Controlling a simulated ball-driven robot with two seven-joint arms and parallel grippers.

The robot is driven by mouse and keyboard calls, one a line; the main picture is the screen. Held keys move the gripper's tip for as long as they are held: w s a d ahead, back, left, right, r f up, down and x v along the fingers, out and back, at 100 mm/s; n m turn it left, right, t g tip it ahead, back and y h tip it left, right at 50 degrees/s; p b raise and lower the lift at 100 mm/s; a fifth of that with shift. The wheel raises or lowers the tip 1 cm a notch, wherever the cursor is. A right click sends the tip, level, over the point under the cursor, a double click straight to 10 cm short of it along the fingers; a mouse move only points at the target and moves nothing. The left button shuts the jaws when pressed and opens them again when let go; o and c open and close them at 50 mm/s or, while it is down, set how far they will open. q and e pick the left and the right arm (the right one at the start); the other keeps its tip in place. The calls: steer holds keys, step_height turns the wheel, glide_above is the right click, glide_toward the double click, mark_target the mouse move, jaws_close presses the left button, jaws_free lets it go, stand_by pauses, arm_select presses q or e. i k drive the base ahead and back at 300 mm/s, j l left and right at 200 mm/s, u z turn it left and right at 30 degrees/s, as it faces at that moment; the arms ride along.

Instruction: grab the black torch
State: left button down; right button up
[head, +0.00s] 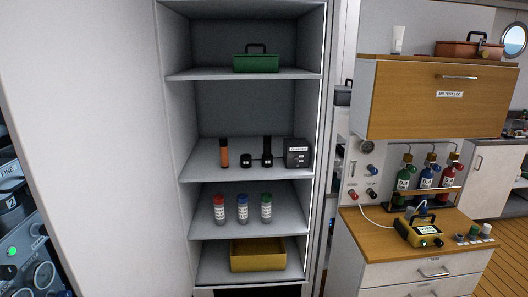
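A slim black upright object (267,151) that looks like the black torch stands on the middle shelf (215,173) of an open white cabinet. An orange upright cylinder with a black top (224,153) stands further left on the same shelf. A small low black item (246,160) sits between them, and another low black part shows close beside the torch; I cannot tell whether it touches. A dark box with a pale label (297,153) stands to the right. Neither of my grippers is in view.
A green toolbox (257,63) sits on the shelf above. Several capped bottles (242,209) stand below, over a yellow bin (257,256). A wooden counter (375,239) with a yellow device (418,231) is at right. A large white panel (85,120) fills the left.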

mark_target(266, 138)
steer(key=i+z, duration=0.25)
steer(key=i, duration=0.3)
steer(key=i+z, duration=0.25)
steer(key=i, duration=0.3)
